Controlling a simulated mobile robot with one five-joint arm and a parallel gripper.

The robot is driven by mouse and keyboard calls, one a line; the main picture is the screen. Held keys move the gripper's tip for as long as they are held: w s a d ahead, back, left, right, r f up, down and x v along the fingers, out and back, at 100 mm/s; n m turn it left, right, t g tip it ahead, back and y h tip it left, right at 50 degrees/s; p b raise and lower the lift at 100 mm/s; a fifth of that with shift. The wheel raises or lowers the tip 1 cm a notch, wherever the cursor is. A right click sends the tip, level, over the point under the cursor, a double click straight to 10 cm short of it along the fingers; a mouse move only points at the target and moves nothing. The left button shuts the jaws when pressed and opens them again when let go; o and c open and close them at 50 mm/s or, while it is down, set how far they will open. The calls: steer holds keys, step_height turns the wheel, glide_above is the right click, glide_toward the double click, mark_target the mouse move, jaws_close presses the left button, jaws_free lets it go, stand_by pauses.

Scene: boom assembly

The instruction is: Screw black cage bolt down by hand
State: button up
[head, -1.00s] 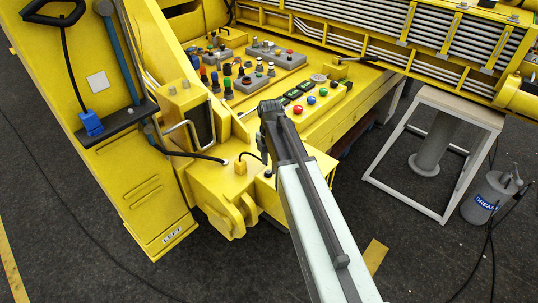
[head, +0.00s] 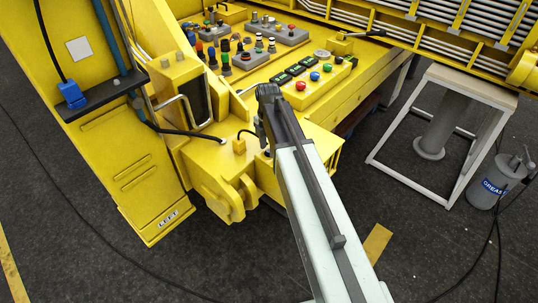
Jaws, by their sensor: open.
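The yellow machine deck carries a panel of small posts and knobs in several colours. My gripper is open and apart from the posts.
A yellow box with red, blue and green buttons (head: 314,76) lies right of my arm's end. A yellow column (head: 130,175) rises at the left. A white-framed stand (head: 468,80) and a grey grease can (head: 490,185) stand at the right. Cables cross the dark floor.

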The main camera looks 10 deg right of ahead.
steer(key=shift+f, duration=0.1)
jaws_close()
steer(key=shift+d, duration=0.3)
steer(key=shift+a, duration=0.2)
steer(key=shift+m, duration=0.3)
